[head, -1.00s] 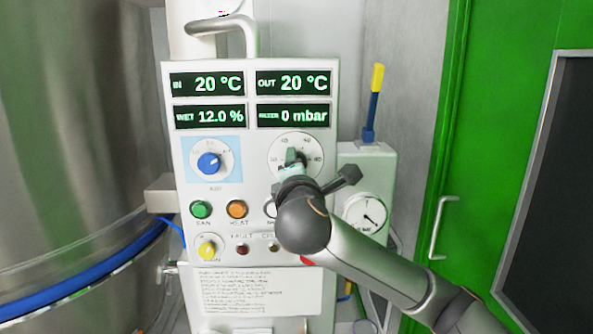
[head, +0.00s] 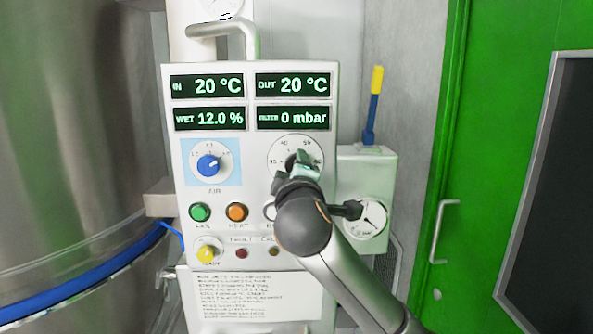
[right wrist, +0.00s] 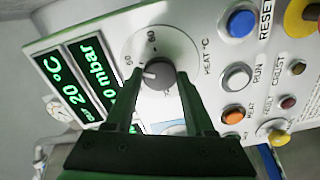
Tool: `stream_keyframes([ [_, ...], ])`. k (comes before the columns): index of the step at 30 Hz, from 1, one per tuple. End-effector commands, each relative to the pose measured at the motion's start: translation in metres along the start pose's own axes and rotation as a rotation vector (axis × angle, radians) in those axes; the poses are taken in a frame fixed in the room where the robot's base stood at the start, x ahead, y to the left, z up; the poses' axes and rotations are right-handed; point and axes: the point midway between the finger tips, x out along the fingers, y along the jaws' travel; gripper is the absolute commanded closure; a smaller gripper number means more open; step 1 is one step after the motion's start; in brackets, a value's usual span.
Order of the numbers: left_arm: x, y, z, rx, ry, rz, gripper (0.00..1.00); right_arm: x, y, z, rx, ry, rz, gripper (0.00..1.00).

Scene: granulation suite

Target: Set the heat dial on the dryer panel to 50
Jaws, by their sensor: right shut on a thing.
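The heat dial (head: 284,152) is a white round scale with a dark knob, at the upper right of the dryer panel (head: 258,190). In the right wrist view the dark grey knob (right wrist: 160,77) has a white pointer mark and sits between two green fingers. My right gripper (head: 301,162) is shut on this knob, with its wrist below and in front of the dial. Numbers 40, 50 and 60 run along the top and right of the scale. The fingers partly cover the scale, and I cannot read the pointer's exact setting. My left gripper is not in view.
Four displays (head: 250,101) read 20 °C, 20 °C, 12.0 % and 0 mbar. A blue air dial (head: 208,165), green (head: 200,212) and orange (head: 237,211) buttons and a yellow knob (head: 207,253) are to the left. A gauge box (head: 366,165) stands close on the right.

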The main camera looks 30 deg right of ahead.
Motion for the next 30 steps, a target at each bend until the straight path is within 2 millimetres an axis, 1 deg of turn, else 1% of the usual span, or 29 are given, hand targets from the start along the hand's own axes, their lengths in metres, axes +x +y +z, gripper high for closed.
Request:
stream_keyframes([
  [1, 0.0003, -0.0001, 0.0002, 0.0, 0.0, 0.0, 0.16, -0.0002, -0.0024, -0.0003, 0.008, 0.001, -0.006, 1.0],
  [16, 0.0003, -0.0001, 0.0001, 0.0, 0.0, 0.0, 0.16, -0.0002, -0.0022, -0.0006, 0.025, 0.001, -0.006, 1.0],
  [17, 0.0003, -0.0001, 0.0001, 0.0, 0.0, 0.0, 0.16, -0.0003, -0.0022, -0.0006, 0.025, 0.002, -0.006, 0.45],
  [24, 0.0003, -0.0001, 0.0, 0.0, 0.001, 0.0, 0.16, -0.0002, -0.0012, -0.0004, 0.025, 0.001, -0.003, 0.18],
  [25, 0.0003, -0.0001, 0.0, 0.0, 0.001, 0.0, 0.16, -0.0002, -0.0011, -0.0004, 0.025, 0.001, -0.003, 0.16],
  [30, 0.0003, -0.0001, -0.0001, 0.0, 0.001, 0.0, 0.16, -0.0001, -0.0005, -0.0003, 0.026, 0.001, -0.001, 0.16],
])
